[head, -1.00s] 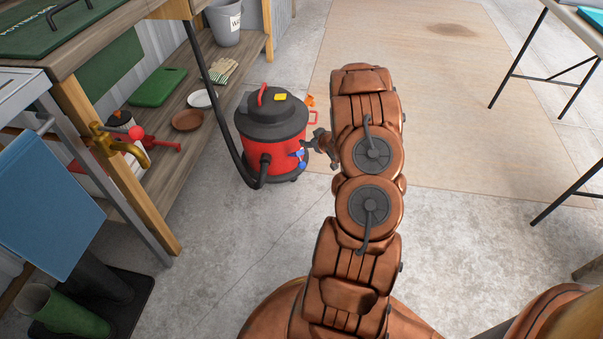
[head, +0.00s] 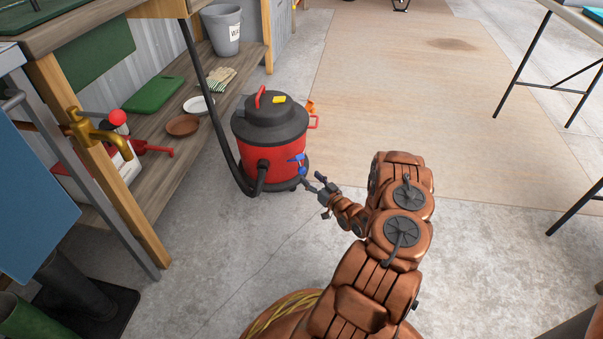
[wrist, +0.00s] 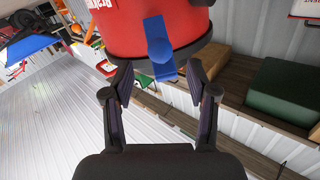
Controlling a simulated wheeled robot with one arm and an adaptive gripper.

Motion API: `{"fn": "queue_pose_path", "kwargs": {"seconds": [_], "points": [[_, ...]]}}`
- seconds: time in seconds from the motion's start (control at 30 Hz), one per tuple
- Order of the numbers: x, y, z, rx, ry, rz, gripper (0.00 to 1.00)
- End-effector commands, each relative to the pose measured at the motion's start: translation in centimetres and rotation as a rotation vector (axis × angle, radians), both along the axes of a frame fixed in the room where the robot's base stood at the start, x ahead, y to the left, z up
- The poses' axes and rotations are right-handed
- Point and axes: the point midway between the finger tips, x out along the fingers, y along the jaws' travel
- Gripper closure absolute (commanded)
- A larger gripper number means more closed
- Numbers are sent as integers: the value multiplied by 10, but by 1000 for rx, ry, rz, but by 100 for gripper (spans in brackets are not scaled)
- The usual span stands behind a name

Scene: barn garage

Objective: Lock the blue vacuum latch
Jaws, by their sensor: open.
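The red vacuum (head: 272,153) with a black lid (head: 270,118) stands on the concrete floor, left of my arm. Its blue latch (head: 300,164) is on the lower right side of the red body. In the wrist view the blue latch (wrist: 160,54) hangs as a strap with a raised middle, just beyond the fingertips. My gripper (head: 317,187) is open and empty, close to the latch and slightly below it in the head view. In the wrist view the gripper (wrist: 157,80) has a finger on each side of the latch's lower end. I cannot tell whether they touch.
A black hose (head: 213,110) runs down to the vacuum's left side. A wooden shelf (head: 150,165) with plates, gloves and a bucket (head: 222,30) stands at left. An orange latch (head: 311,107) is on the vacuum's far side.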

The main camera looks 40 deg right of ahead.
Motion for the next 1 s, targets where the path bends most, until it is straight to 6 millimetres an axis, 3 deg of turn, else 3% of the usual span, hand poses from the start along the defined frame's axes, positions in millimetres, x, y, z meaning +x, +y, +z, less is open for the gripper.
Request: {"fn": "queue_pose_path", "kwargs": {"seconds": [0.4, 0.8, 1.0], "points": [[54, -7, -2, 0, 3, 1, 42], [62, -8, 0, 1, 2, -1, 42], [62, -8, 0, 1, 3, 0, 61]]}}
